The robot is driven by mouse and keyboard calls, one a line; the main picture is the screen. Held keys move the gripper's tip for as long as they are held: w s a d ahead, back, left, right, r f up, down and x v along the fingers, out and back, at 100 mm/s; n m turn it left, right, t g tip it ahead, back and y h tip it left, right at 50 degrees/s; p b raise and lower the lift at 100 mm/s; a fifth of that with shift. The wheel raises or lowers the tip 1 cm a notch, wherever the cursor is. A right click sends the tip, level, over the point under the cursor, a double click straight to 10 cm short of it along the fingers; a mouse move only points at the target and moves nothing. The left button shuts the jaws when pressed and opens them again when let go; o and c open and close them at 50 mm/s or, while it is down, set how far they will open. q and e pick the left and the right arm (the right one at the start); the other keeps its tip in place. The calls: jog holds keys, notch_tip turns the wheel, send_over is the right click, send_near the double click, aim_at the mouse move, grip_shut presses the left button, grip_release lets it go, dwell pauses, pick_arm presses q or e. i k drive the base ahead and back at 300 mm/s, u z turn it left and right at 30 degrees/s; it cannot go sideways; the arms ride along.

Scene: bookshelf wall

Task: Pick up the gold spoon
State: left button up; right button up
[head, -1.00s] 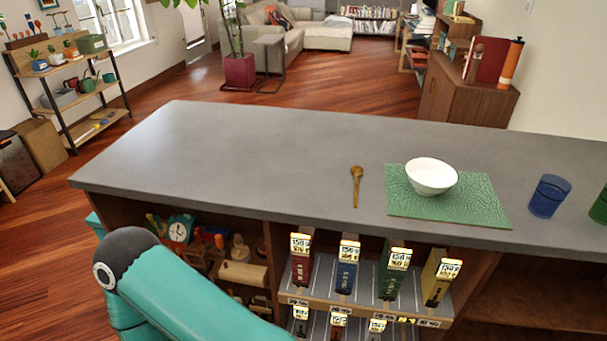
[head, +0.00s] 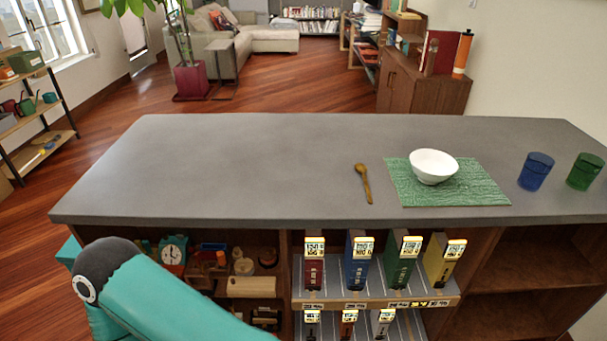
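The gold spoon (head: 364,183) lies flat on the grey countertop (head: 230,165), its bowl end toward the back and its handle toward the front edge. It lies just left of a green textured mat (head: 470,190), apart from it. A white bowl (head: 433,167) stands on the mat. A teal link of my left arm comes in at the lower left, in front of the shelf unit. Neither of my grippers shows in the head view. Nothing touches the spoon.
A blue cup (head: 535,172) and a green cup (head: 584,172) stand right of the mat. The countertop left of the spoon is clear. Below the counter edge are shelves with several coloured boxes (head: 403,265) and a small clock (head: 173,251).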

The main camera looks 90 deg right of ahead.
aim_at(360, 168)
jog(key=u, duration=0.5)
jog(key=i, duration=0.15)
jog(key=u, duration=2.95)
jog(key=k, duration=0.6)
jog(key=z, duration=5.65)
jog(key=k, duration=0.55)
